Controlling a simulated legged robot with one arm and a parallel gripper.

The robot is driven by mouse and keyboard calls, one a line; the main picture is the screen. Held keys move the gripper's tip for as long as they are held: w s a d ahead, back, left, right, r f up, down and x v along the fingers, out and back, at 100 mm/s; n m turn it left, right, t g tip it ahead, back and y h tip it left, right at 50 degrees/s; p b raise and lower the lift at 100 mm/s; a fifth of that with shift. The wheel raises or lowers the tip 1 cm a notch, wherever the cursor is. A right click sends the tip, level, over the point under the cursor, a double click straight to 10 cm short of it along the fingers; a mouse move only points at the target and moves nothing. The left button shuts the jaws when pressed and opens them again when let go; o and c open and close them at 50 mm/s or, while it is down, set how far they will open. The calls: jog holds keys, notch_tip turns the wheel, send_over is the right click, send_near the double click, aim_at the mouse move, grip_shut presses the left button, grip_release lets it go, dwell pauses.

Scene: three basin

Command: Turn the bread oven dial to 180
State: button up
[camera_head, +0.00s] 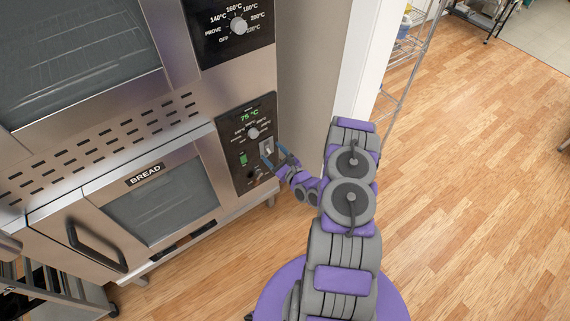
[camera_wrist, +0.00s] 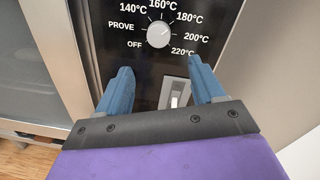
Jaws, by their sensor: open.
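The bread oven (camera_head: 100,212) is the lower oven, with a "BREAD" label on its door. Its black control panel (camera_head: 238,168) is to the right of the door and shows 75 °C. The round silver dial (camera_head: 252,133) sits below that display. In the wrist view the dial (camera_wrist: 158,34) is ringed by OFF, PROVE and 140 to 220 °C marks; its exact setting is hard to read. My gripper (camera_head: 274,160) is in front of this panel, below the dial. In the wrist view my gripper (camera_wrist: 161,65) is open, its blue fingers apart, nothing between them touching the dial.
A switch (camera_wrist: 176,94) lies below the dial, seen between the fingers. The upper oven's similar dial (camera_head: 238,27) is above. A white wall edge (camera_head: 365,70) and wire shelf (camera_head: 405,65) stand to the right. Wooden floor (camera_head: 480,180) at right is clear.

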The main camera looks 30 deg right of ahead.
jog(key=s, duration=0.7)
jog(key=shift+d+p, duration=0.35)
dwell(0.4)
jog(key=w+r+n+g+h, duration=0.2)
jog(key=w+r+n+g, duration=0.2)
jog(key=r+n+g, duration=0.95)
jog(key=s+a+r+n+h, duration=0.2)
jog(key=s+a+r+n, duration=0.3)
jog(key=s+r+n, duration=0.4)
jog(key=s+a+r+n+g, duration=0.2)
jog(key=s+a+r+n, duration=0.1)
jog(key=s, duration=0.6)
jog(key=s+a+r+n+g+y, duration=0.1)
jog(key=s+a+r+n+g, duration=0.1)
jog(key=s+a+r, duration=0.3)
jog(key=s+a+r+n+g+y, duration=0.1)
jog(key=s+a+r+n+g, duration=0.1)
jog(key=s+a, duration=0.6)
jog(key=s+r+n, duration=0.1)
jog(key=s+r, duration=0.1)
jog(key=s, duration=0.3)
jog(key=shift+s+a+r+n, duration=0.2)
jog(key=shift+s+n, duration=0.15)
jog(key=shift+s, duration=0.05)
